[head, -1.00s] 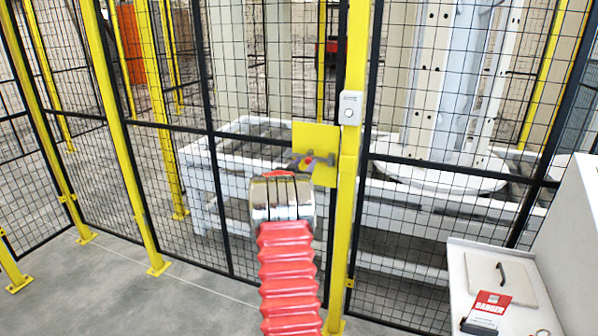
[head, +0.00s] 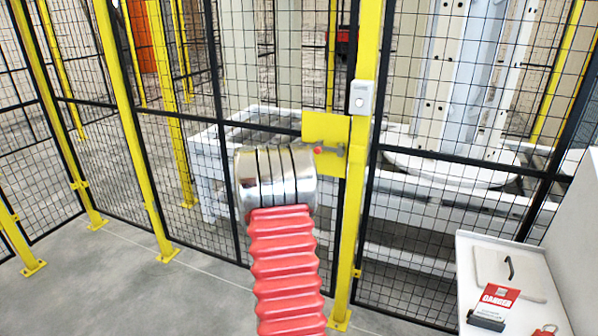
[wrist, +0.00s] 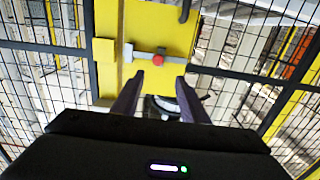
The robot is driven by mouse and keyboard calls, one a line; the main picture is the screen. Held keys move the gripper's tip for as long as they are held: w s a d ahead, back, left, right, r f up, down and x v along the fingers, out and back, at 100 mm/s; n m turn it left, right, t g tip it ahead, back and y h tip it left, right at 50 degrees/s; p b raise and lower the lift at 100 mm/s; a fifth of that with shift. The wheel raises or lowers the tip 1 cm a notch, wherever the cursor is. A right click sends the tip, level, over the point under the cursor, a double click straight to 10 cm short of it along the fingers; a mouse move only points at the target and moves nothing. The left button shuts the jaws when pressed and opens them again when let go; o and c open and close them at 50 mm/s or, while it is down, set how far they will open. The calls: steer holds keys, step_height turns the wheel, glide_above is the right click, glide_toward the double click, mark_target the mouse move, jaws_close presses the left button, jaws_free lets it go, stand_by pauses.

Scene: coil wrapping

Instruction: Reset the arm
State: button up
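My arm, a ribbed red sleeve with a silver end, rises in front of the fence in the head view and hides my gripper there. In the wrist view my gripper (wrist: 159,82) has its two dark fingers apart, with nothing held between them. Beyond the fingertips is a yellow latch plate (head: 325,128) on the fence, also in the wrist view (wrist: 170,27). A grey bolt with a red knob (head: 319,150) crosses the plate; the knob also shows in the wrist view (wrist: 158,60). The fingers look clear of the knob.
A yellow post (head: 357,190) with a small grey box (head: 361,98) stands right of the latch. Black mesh fence spans the view, with white machinery behind. A white cabinet (head: 470,262) at lower right holds a red danger tag (head: 500,294). Floor at lower left is clear.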

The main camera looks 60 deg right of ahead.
steer(key=shift+s+a, duration=0.15)
steer(key=shift+a, duration=0.7)
